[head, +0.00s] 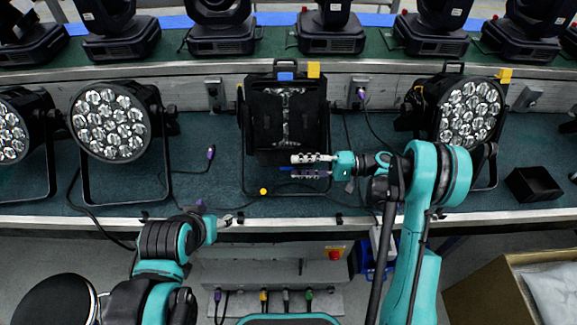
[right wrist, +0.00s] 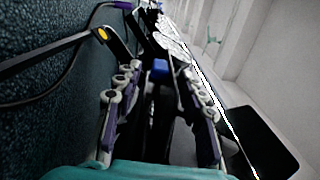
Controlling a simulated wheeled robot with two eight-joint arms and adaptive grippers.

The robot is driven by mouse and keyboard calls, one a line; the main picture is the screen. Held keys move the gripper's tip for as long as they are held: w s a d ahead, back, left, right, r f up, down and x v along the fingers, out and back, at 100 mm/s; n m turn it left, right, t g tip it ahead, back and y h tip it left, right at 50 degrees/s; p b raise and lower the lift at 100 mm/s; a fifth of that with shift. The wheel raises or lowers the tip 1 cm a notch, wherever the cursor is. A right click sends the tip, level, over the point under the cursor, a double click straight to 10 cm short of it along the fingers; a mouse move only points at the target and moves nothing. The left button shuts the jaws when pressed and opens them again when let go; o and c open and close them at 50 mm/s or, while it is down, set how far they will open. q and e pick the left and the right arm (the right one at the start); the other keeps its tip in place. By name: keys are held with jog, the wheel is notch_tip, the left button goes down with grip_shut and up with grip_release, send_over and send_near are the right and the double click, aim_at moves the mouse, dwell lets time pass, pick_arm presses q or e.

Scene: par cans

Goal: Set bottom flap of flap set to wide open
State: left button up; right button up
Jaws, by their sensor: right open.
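The flap set (head: 265,110) is a black, square-framed unit on the middle par can in the head view, with a blue piece (head: 286,76) at its top. Its dark flaps are hard to tell apart; the bottom flap lies around its lower edge, partly behind my right gripper. My right gripper (head: 297,167) is open at the flap set's lower edge, fingers pointing left. In the right wrist view my right gripper (right wrist: 156,82) shows its two fingers apart, with dark parts between and beyond them; contact cannot be told. My left gripper (head: 228,219) is low, left of the flap set, near the bench's front edge.
Par cans with clear lenses stand left (head: 110,122) and right (head: 470,110) of the middle one. Cables lie on the green bench top. Moving-head lights line the shelf behind. A cardboard box (head: 490,290) stands at front right.

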jog(key=d, duration=0.7)
jog(key=shift+d, duration=0.35)
